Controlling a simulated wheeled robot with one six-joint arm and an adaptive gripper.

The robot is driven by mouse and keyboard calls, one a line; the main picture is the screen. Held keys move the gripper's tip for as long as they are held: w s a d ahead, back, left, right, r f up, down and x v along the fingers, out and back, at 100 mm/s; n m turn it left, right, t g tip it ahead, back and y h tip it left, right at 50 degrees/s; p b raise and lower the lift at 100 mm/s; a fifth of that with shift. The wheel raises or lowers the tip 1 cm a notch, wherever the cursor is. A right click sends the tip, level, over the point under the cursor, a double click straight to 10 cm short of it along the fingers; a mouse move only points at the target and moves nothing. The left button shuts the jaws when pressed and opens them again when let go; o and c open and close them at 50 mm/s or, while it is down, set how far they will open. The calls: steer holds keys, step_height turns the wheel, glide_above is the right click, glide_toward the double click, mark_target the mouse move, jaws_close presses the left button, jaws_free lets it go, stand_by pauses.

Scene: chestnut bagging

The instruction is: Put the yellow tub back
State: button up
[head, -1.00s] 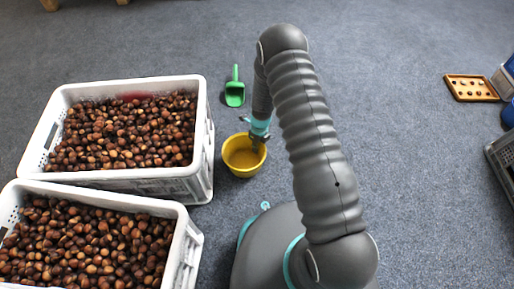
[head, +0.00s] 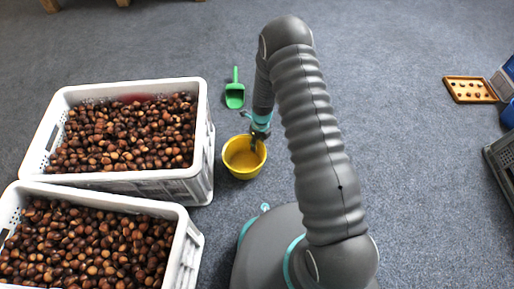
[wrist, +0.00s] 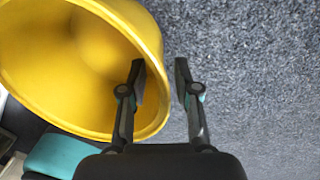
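The yellow tub (head: 236,172) stands upright on the carpet, right of the back chestnut crate, and looks empty. In the wrist view the tub (wrist: 75,75) fills the upper left, with its rim curving down past my fingers. My gripper (wrist: 160,80) is open, with a clear gap between its fingers. The left finger shows against the tub's inside and the right finger against carpet, so the rim lies between them in the picture. Whether either finger touches the tub, I cannot tell. In the head view my gripper (head: 254,145) is at the tub's far right rim.
Two white crates full of chestnuts, one at the back (head: 205,165) and one in front (head: 186,245), stand at left. A green scoop (head: 235,96) lies behind the tub. A wooden tray (head: 452,90) and a grey crate (head: 497,150) are at far right. Carpet between is clear.

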step_height(320, 180, up, 8)
steer(key=p, duration=0.1)
steer(key=shift+w+d+r, duration=0.2)
steer(key=shift+w+d, duration=0.2)
steer(key=shift+d, duration=0.05)
steer(key=s+d+r+n+t, duration=0.2)
steer(key=r+n, duration=0.4)
steer(key=r, duration=0.9)
steer(key=s+d+r+n+t, duration=0.1)
steer(key=s+d+r+n, duration=0.35)
steer(key=r, duration=1.05)
steer(key=s+d+r+n+t, duration=0.2)
steer(key=s+r+n, duration=0.5)
steer(key=s, duration=0.3)
steer(key=s+d+r+n+t+h, duration=0.1)
steer(key=s+d+r+n, duration=0.1)
steer(key=s+r+n, duration=0.6)
steer(key=s+n, duration=0.2)
steer(key=s, duration=0.1)
steer(key=shift+s+d+t, duration=0.15)
steer(key=shift+s+t, duration=0.15)
steer(key=shift+t, duration=0.1)
steer(key=shift+r, duration=0.15)
step_height(320, 180, up, 6)
steer(key=p, duration=0.5)
steer(key=shift+f+p, duration=0.25)
steer(key=shift+p, duration=0.1)
